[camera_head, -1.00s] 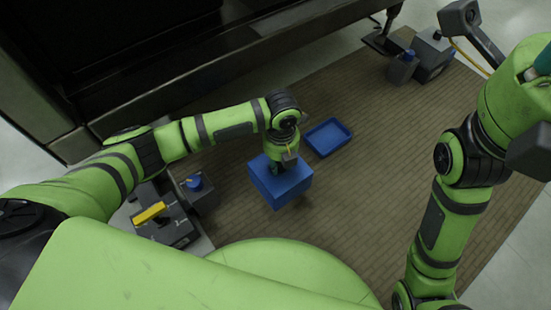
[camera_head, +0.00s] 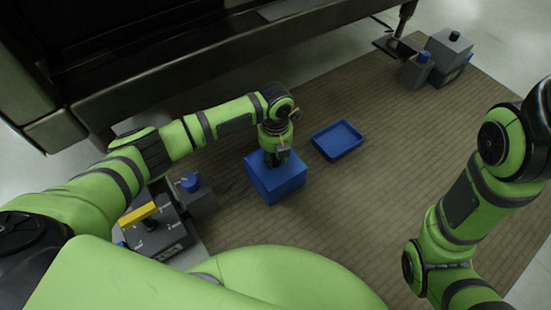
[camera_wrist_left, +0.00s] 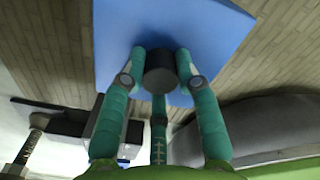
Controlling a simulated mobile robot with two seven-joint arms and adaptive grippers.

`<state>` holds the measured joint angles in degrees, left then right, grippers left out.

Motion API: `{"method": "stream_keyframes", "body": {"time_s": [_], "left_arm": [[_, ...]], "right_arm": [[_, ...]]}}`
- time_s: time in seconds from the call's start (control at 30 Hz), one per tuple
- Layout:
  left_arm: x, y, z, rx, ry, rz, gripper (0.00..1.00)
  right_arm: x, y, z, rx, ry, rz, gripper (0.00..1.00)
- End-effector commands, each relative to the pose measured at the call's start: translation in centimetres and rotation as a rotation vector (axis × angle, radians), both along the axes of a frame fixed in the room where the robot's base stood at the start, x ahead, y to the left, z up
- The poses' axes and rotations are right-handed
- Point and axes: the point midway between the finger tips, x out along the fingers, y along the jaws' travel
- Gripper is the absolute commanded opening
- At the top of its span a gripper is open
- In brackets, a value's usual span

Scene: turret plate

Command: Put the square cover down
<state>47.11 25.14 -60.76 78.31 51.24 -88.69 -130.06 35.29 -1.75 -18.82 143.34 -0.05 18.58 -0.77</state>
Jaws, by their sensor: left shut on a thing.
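The square cover (camera_head: 277,182) is a blue, box-like block in the middle of the head view. My left gripper (camera_head: 277,157) is above it, shut on its dark round knob. The wrist view shows the cover's flat blue top (camera_wrist_left: 165,25) and teal fingers closed around the knob (camera_wrist_left: 160,72). The cover looks about level. I cannot tell whether its underside touches the floor or hangs just above it. My right arm comes in at the right, but its gripper is out of view.
A shallow blue tray (camera_head: 338,153) lies right of the cover on the brown tiled floor. More grey boxes (camera_head: 448,52) stand far right. The floor right of the tray is clear.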

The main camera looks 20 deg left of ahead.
Motion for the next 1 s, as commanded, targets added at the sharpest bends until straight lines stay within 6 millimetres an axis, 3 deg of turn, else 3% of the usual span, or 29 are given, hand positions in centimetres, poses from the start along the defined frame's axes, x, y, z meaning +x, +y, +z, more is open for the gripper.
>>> {"method": "stream_keyframes", "body": {"time_s": [0.23, 0.27, 0.3, 0.33, 0.7, 0.87, 1.0], "left_arm": [[0.0, 0.0, -0.1, 0.0, 0.0, 0.0, 0.0], [0.0, 0.0, -0.2, 0.0, 0.0, 0.0, 0.36], [0.0, 0.0, -0.2, 0.0, 0.0, 0.0, 0.52], [0.0, 0.0, -0.2, 0.0, 0.0, 0.0, 0.56], [0.0, 0.0, 0.1, -0.001, -0.001, 0.0, 0.56], [0.1, 0.0, 2.8, -0.001, -0.003, 0.0, 0.56], [0.1, 0.0, 6.1, -0.001, -0.003, 0.0, 0.56]], "right_arm": [[0.0, 0.0, 0.1, 0.0, -0.001, 0.0, 0.4], [0.0, 0.0, 0.1, 0.0, -0.001, 0.0, 0.4], [0.0, 0.0, 0.1, 0.0, -0.001, 0.0, 0.4], [0.0, 0.0, 0.1, 0.0, -0.001, 0.0, 0.4], [0.0, 0.0, 0.1, 0.0, -0.001, 0.0, 0.4], [0.0, -0.2, 1.9, 0.004, -0.006, 0.002, 0.4], [0.2, -0.6, 3.7, 0.011, -0.012, -0.004, 0.4]]}}
